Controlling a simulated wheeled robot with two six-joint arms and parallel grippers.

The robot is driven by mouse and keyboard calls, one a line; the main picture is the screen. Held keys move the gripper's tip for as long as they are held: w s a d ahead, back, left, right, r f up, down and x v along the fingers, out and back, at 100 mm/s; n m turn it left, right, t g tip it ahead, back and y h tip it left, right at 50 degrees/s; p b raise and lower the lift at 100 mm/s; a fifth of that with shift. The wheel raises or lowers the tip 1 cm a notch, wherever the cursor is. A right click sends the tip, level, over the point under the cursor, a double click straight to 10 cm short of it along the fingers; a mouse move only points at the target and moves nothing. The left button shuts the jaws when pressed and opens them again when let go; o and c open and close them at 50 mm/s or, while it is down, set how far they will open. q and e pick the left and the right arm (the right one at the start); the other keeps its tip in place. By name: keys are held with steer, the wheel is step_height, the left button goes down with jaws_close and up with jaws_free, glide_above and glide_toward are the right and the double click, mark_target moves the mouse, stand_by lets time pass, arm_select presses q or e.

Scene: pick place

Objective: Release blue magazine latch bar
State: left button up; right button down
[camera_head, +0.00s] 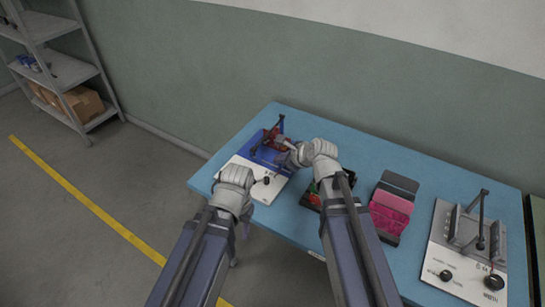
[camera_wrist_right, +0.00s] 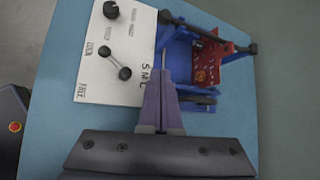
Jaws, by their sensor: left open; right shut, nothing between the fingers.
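The blue magazine (camera_head: 265,154) is a blue frame at the left end of the table, and it also shows in the right wrist view (camera_wrist_right: 211,21). A red circuit board (camera_wrist_right: 207,62) sits in it. My right gripper (camera_wrist_right: 165,72) is shut and empty beside the blue frame. My left gripper (camera_head: 240,177) is open over the white panel; its fingertips are mostly hidden by its hand.
A dark tray (camera_head: 311,199) with coloured pieces lies partly behind my right arm. A pink-filled bin (camera_head: 391,210) stands right of it. A white fixture (camera_head: 440,262) with knobs is at the right end. Blue table surface (camera_head: 345,143) behind the right hand is clear.

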steer(key=b+x, duration=0.5)
steer(key=x, duration=0.4)
steer(key=shift+d+f+b, duration=0.1)
steer(key=shift+f+b, duration=0.05)
steer(key=shift+b, duration=0.2)
steer(key=r+p, duration=0.1)
steer(key=a+r+p, duration=0.1)
steer(key=r+p, duration=0.1)
steer(key=shift+s+a, duration=0.1)
steer(key=shift+a, duration=0.1)
steer(key=shift+a+r+p, duration=0.45)
